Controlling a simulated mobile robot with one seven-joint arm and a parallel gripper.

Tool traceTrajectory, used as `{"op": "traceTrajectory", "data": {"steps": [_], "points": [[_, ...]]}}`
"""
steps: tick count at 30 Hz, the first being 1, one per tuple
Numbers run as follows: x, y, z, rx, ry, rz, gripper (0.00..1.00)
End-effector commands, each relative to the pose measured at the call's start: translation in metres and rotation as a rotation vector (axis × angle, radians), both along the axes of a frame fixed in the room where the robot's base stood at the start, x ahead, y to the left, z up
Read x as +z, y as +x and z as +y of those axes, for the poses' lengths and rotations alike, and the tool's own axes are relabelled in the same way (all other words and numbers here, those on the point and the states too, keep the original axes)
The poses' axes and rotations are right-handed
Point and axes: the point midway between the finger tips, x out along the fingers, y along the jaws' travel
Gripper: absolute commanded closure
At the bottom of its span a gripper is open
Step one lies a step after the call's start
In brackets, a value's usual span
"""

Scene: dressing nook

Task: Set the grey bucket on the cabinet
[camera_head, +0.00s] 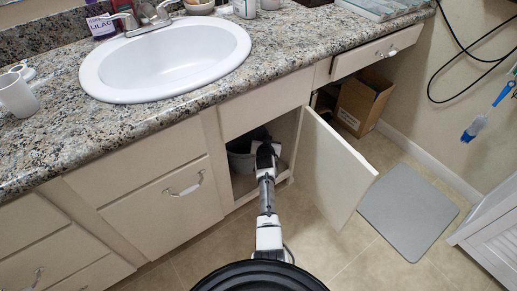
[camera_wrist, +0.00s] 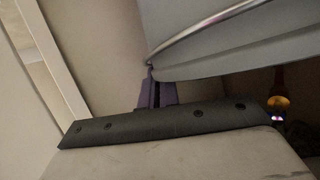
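The grey bucket (camera_head: 240,161) stands inside the open compartment under the sink, partly hidden by the cabinet front and my arm. In the wrist view, the bucket (camera_wrist: 245,45) fills the upper right, with a shiny curved metal strip across it. My gripper (camera_head: 266,150) reaches into the compartment, at the bucket's right side. In the wrist view, purple finger parts (camera_wrist: 156,92) show close to the bucket's lower left corner. Whether they touch or grip it I cannot tell. The cabinet (camera_head: 150,205) has a speckled granite top (camera_head: 120,122) with an inset sink.
The cabinet door (camera_head: 335,170) stands open just right of my arm. A white sink (camera_head: 165,60) takes up much of the counter. A white cup (camera_head: 17,95) stands at the left. A cardboard box (camera_head: 362,100) and a grey mat (camera_head: 408,211) lie to the right.

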Motion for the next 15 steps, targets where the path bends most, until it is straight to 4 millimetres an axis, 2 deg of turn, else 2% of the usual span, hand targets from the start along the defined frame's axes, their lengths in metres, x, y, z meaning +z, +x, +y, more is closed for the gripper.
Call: {"op": "traceTrajectory", "data": {"steps": [7,12,15], "points": [[-0.022,0.001,0.0,0.0,0.001,-0.003,1.0],[-0.046,0.001,0.0,0.0,0.001,-0.002,1.0],[-0.047,0.001,0.0,0.001,0.0,-0.005,1.0]]}}
